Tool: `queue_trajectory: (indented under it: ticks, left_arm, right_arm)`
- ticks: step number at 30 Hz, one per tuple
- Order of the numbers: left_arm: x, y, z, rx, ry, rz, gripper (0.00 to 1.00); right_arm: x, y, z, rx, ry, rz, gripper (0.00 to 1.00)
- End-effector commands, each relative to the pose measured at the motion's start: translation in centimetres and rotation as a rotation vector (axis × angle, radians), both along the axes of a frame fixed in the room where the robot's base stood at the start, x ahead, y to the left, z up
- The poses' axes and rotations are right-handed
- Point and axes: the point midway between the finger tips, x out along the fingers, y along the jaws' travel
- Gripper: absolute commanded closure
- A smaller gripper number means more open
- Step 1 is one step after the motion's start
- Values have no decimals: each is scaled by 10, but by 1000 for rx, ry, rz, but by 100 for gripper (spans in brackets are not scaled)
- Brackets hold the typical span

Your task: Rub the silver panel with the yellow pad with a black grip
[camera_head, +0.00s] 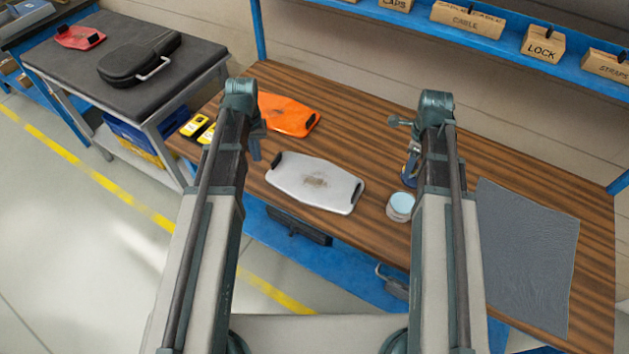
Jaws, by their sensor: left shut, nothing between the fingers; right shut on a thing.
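The silver panel (316,183) lies flat on the wooden bench, with dark end grips and a brownish smudge near its middle. My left gripper (255,150) is shut and empty, just beyond the panel's left end. My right gripper (409,160) is to the right of the panel, mostly hidden by its own arm. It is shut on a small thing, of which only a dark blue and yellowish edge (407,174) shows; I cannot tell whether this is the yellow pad. Two small yellow and black items (196,126) lie at the bench's left end.
An orange panel (288,114) lies behind the silver one. A round tin with a pale blue top (401,206) stands below my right gripper. A grey cloth (527,255) covers the bench's right side. A blue shelf (480,35) with labelled boxes runs behind.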

Motion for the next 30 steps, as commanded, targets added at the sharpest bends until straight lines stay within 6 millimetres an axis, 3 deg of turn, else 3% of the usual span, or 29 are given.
queue_trajectory:
  ticks: [8, 18, 30]
  left_arm:
    - [0, 0, -14, 0, 0, -1, 100]
    - [-1, -1, -48, 0, 0, -1, 100]
    - [-1, -1, -50, 0, 0, -1, 100]
  right_arm:
    - [0, 0, -14, 0, 0, 0, 97]
    - [0, 0, -48, 0, 0, 0, 97]
    - [0, 0, -50, 0, 0, 0, 97]
